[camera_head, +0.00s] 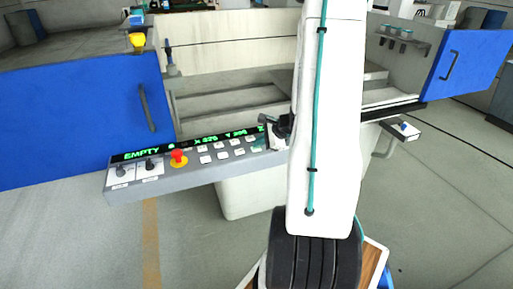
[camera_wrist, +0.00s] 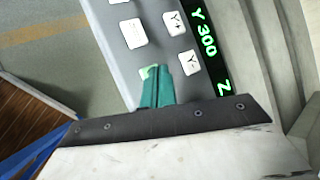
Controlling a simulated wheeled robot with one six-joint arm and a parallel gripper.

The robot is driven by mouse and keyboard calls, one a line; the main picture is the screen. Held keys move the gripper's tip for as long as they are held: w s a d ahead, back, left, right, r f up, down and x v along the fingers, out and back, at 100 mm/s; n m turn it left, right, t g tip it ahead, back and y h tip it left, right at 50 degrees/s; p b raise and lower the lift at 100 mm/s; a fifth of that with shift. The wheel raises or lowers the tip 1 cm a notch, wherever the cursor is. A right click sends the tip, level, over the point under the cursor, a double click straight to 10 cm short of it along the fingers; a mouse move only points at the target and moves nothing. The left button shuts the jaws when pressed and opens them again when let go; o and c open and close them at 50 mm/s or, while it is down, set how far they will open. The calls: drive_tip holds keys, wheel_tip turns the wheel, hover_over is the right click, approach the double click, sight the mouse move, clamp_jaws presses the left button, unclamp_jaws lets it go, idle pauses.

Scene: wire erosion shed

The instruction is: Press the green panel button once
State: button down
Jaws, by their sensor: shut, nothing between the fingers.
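The control panel (camera_head: 215,165) is a grey strip with white keys, a red stop button and a green text display. The green button (camera_wrist: 147,71) is on the panel face in the wrist view, its lower part hidden behind my fingertips. My gripper (camera_wrist: 158,88) has teal fingers, closed together and empty, with the tips over or at the green button's edge. I cannot tell whether they touch it. In the head view my gripper (camera_head: 259,145) shows as a small teal patch at the panel's right part, and my arm hides the panel beyond it.
The red stop button (camera_head: 179,157) on a yellow base and two black knobs sit at the panel's left. White Y+ (camera_wrist: 174,23) and Y- (camera_wrist: 189,63) keys lie close to my fingertips. Blue machine doors (camera_head: 80,120) stand behind. Open floor lies at the front left.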

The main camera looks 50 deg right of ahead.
sight(259, 148)
idle(0.4)
drive_tip(key=shift+r, duration=0.8)
drive_tip(key=shift+r, duration=2.5)
